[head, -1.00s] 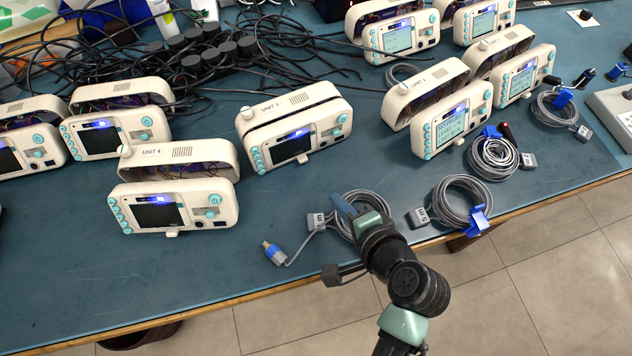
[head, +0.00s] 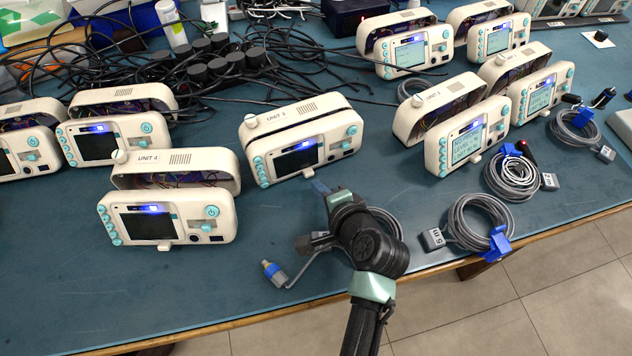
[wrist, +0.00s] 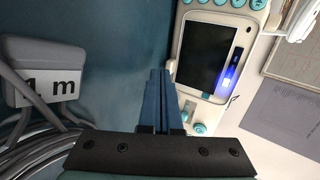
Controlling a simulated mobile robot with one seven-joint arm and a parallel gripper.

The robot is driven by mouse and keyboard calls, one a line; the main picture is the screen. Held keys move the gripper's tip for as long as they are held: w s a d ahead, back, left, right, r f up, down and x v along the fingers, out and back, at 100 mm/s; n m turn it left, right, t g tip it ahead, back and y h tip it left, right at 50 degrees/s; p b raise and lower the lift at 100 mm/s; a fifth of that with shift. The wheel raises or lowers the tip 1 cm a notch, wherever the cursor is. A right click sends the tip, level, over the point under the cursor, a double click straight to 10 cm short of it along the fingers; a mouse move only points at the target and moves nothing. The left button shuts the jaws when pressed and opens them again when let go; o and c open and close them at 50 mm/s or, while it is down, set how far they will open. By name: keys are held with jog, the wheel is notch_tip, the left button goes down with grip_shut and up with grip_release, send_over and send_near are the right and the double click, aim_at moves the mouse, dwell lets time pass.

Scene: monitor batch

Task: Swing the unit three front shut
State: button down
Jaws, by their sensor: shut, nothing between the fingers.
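Unit three is the cream monitor labelled UNIT 3 (head: 275,113), in the middle of the table. Its front (head: 310,148), with a dark screen and teal buttons, stands close to the housing. A narrow dark gap shows along the top between them. My gripper (head: 320,187) is shut and empty, just in front of the lower edge of this front. In the wrist view the blue fingers (wrist: 158,98) are together, beside the lower edge of a monitor front (wrist: 207,58). I cannot tell whether they touch it.
Unit four (head: 167,213) stands at left with its front wide open. Unit two (head: 465,130) stands open at right. A coiled grey cable with a tag (wrist: 45,85) lies near my gripper. Black cables (head: 200,60) clutter the back. The front left table is clear.

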aim_at(310, 175)
jog(key=shift+w+a+f, duration=0.1)
jog(key=shift+w+a, duration=0.35)
jog(key=shift+w, duration=0.35)
jog(key=shift+w+a+f+t+b, duration=0.2)
jog(key=shift+w+f+t+b, duration=0.15)
jog(key=shift+b, duration=0.7)
jog(key=shift+w+a+t+y+b, duration=0.15)
jog(key=shift+w+t+y+b, duration=0.15)
jog(key=shift+b, duration=0.15)
jog(key=shift+r, duration=0.1)
jog(key=shift+s, duration=0.15)
jog(key=shift+s+d+r+p, duration=0.2)
jog(key=shift+s+r+p, duration=0.05)
jog(key=shift+p, duration=0.05)
jog(key=p+v, duration=0.1)
jog(key=v, duration=1.1)
jog(key=shift+p, duration=0.35)
